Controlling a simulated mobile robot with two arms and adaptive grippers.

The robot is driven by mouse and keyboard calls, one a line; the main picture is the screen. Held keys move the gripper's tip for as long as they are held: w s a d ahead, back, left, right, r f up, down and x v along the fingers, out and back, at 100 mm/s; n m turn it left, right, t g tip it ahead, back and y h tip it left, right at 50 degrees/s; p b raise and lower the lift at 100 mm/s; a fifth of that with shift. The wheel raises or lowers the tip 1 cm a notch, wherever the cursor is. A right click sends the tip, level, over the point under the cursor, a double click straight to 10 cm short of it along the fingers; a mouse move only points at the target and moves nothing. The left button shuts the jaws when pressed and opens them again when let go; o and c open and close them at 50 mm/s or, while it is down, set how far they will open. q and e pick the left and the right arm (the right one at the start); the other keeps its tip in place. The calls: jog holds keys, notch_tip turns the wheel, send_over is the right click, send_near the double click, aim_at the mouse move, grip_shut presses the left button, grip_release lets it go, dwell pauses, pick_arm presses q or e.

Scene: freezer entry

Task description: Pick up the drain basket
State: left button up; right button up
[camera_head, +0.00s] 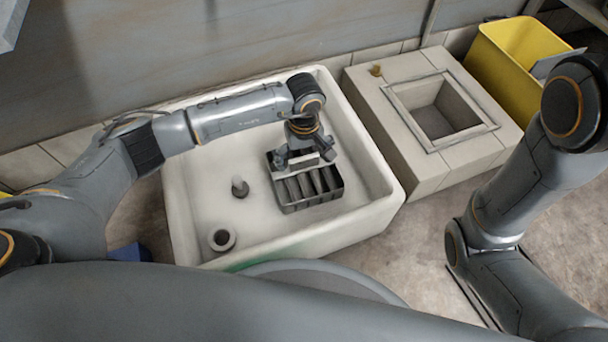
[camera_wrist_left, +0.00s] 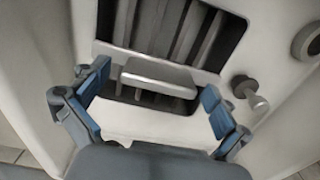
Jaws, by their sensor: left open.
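The drain basket (camera_head: 312,191) is a dark, slotted, rectangular basket standing in the white sink (camera_head: 190,215). In the left wrist view the basket (camera_wrist_left: 165,30) shows dark slats and a pale bar-shaped handle (camera_wrist_left: 158,79) at its near side. My left gripper (camera_head: 303,158) is above the basket's far side, pointing down. In the wrist view its blue-padded fingers are spread, one on each side of the handle, with gaps to it. Nothing is held. Contact with the basket cannot be made out. My right arm shows at the right, but its gripper does not.
In the sink, a small grey upright peg (camera_head: 239,187) and a round drain ring (camera_head: 222,239) lie left of the basket. A tiled block with a square recess (camera_head: 410,75) stands right of the sink. A yellow bin (camera_head: 490,62) is beyond it. A wall runs behind.

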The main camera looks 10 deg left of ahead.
pick_arm(q)
jog(key=c, duration=1.8)
jog(key=shift+r, duration=0.15)
